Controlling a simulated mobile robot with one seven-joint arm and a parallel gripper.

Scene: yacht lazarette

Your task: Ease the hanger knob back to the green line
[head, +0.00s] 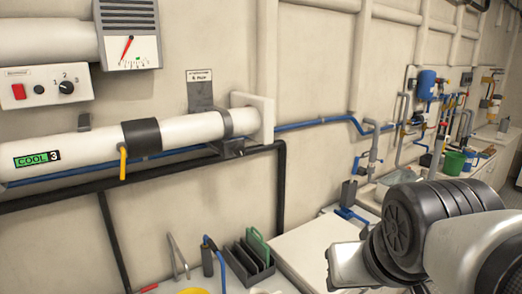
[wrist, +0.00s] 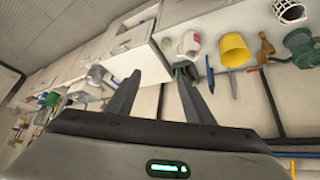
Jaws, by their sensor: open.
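In the head view a white pipe (head: 90,143) labelled COOL 3 runs along the wall. A black collar (head: 141,135) with a yellow lever hanging down sits around it. Further right a grey hanger strap (head: 232,123) wraps the pipe above a dark bracket (head: 231,148). I cannot tell which part is the hanger knob, and no green line shows clearly on the hanger. A dial gauge (head: 130,50) above has a red needle and small green marks. My gripper (wrist: 158,75) is open and empty in the wrist view, apart from the pipe. The head view shows only my arm at right.
A control box (head: 45,85) with a red switch and black knob is at upper left. A dark rack (head: 249,262) with a green plate stands below the pipe. A yellow cup (wrist: 234,49) shows in the wrist view. Wall beneath the pipe is mostly clear.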

